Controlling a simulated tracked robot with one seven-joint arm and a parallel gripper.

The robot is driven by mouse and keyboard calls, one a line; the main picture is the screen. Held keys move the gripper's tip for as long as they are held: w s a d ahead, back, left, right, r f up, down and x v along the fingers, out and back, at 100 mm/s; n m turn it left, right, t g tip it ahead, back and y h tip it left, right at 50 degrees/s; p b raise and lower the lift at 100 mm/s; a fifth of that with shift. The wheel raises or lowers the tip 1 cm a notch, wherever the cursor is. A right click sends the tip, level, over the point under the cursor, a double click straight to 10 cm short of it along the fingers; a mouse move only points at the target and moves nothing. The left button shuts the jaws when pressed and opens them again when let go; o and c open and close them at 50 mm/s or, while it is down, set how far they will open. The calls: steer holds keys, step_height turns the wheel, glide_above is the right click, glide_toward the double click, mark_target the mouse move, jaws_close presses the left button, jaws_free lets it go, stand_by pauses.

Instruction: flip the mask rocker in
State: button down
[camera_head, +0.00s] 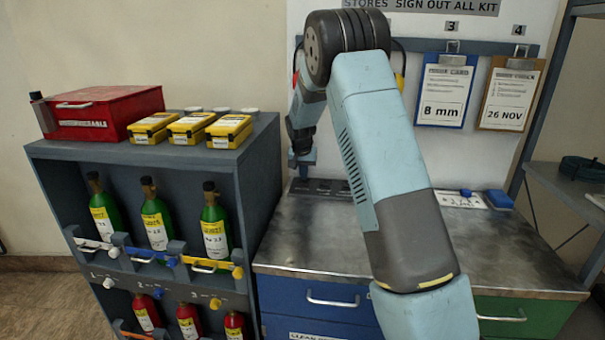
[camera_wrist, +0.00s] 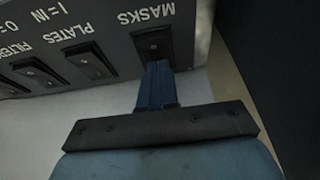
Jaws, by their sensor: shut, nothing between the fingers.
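The masks rocker (camera_wrist: 153,45) is a small black switch in a dark plate, under the upside-down label MASKS in the wrist view. It sits at the right end of a grey switch panel (camera_wrist: 110,33). My gripper (camera_wrist: 157,66) is shut and empty, its blue fingers together. The fingertips are at the lower edge of the masks rocker's plate; I cannot tell if they touch it. Which way the rocker is tipped is unclear. In the head view my gripper (camera_head: 301,160) points down at the back left of the metal bench, and the rocker cannot be made out.
The plates rocker (camera_wrist: 90,62) and filter rocker (camera_wrist: 36,74) lie left of the masks one. A metal bench top (camera_head: 310,235) spreads below my arm. A shelf of cylinders (camera_head: 245,155) stands at left; clipboards (camera_head: 445,92) hang on the wall.

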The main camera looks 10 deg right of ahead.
steer(key=shift+s+a+r, duration=0.1)
steer(key=shift+s, duration=0.2)
steer(key=v, duration=1.3)
steer(key=shift+r, duration=0.35)
steer(key=shift+s, duration=0.1)
